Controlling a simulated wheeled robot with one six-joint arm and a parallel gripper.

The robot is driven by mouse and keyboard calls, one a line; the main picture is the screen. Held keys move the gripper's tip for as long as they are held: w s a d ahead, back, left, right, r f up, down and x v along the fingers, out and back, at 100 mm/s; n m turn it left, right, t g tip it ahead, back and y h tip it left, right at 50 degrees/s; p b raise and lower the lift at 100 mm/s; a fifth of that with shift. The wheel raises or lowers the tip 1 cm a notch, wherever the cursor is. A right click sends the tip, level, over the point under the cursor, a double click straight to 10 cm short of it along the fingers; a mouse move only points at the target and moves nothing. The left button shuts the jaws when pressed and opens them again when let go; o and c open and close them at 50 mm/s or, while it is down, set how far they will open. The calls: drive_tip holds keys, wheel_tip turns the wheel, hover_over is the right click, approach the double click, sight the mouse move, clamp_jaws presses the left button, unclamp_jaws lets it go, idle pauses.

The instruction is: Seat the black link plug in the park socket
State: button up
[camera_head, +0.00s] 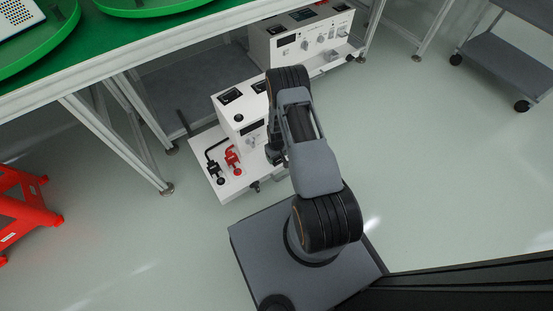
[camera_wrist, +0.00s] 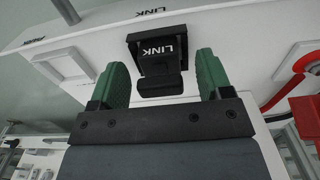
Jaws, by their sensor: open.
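My gripper (camera_wrist: 162,80) is open, with one green finger on each side of the plug's grip part. Gaps show between the fingers and the plug, so it is not clasped. In the head view the gripper is mostly hidden behind my arm, beside the white unit (camera_head: 233,112).
A red plug (camera_head: 232,158) and a black cabled plug (camera_head: 214,170) stand on the unit's left ledge. The red part (camera_wrist: 306,112) and its cable lie right of my fingers. Another white unit (camera_head: 318,40) is behind. A red stand (camera_head: 25,205) is at left; open floor lies right.

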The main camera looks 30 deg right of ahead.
drive_tip(key=shift+c, duration=0.4)
drive_tip(key=c, duration=1)
drive_tip(key=shift+r, duration=0.15)
